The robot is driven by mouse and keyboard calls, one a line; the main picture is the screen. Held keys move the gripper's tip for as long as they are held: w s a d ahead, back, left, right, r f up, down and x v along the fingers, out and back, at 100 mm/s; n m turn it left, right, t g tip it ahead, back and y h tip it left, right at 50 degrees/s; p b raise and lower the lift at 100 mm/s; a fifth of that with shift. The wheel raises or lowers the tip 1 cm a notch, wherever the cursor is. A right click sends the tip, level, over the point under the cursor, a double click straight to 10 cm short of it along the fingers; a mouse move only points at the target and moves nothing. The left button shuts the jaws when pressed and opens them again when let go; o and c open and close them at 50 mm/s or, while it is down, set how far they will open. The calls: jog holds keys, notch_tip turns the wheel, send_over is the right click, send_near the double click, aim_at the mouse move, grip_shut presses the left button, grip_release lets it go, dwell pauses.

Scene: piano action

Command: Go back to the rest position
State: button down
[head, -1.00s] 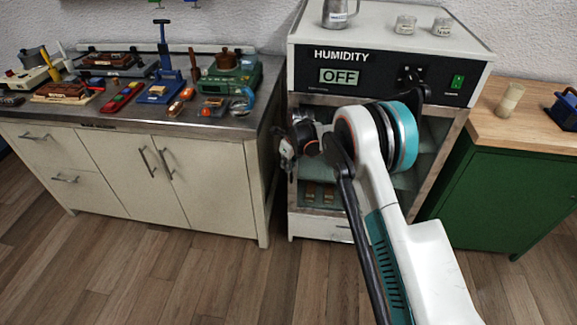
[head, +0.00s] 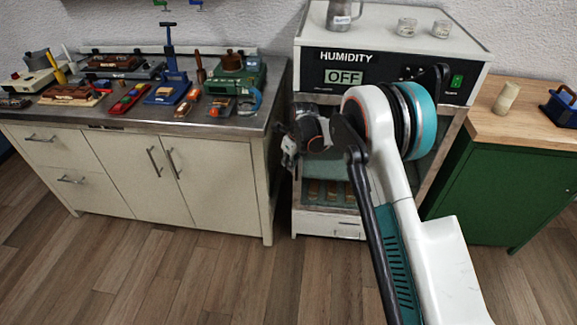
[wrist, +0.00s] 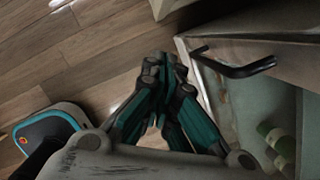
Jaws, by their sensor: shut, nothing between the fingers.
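My gripper (wrist: 165,75) is shut and empty in the wrist view, with its fingertips together above the wood floor. In the head view my gripper (head: 290,150) is small and partly hidden at the left end of my arm. It is in front of the left side of the humidity cabinet (head: 310,57), whose display reads OFF. A dark bar handle (wrist: 235,65) shows right of the fingers in the wrist view, apart from them.
The cream workbench (head: 125,180) on the left carries several tools and small parts. A green cabinet (head: 490,190) with a wooden top stands on the right. A metal jug (head: 341,15) and two jars stand on the humidity cabinet. The wood floor (head: 180,270) in front is clear.

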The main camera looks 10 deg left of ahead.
jog(key=s+d+r+n, duration=0.2)
jog(key=d+r, duration=0.1)
jog(key=r, duration=0.4)
jog(key=s+d+r+n+t+p, duration=0.1)
jog(key=s+d+r+n, duration=0.15)
jog(key=r, duration=0.45)
jog(key=s+d+r+n, duration=0.1)
jog(key=d+r, duration=0.2)
jog(key=r, duration=0.4)
jog(key=s+d+r+n+t, duration=0.2)
jog(key=s+d+r+n, duration=0.4)
jog(key=s+d+r, duration=0.35)
jog(key=s+d+r+n+t+h, duration=0.1)
jog(key=s+d+r+n, duration=0.2)
jog(key=s, duration=0.4)
jog(key=s+d+r+n, duration=0.2)
jog(key=s+d+n, duration=0.25)
jog(key=s, duration=0.25)
jog(key=s+d+f+n, duration=0.2)
jog(key=s+d+n, duration=0.1)
jog(key=s, duration=0.3)
jog(key=s+d+f+n+t+h, duration=0.1)
jog(key=s+d+f+n, duration=0.1)
jog(key=s, duration=0.4)
jog(key=shift+s+d+n+t, duration=0.3)
jog(key=shift+s+d+n, duration=0.05)
jog(key=shift+d+n, duration=0.15)
jog(key=c, duration=2.3)
grip_release()
jog(key=shift+a, duration=0.1)
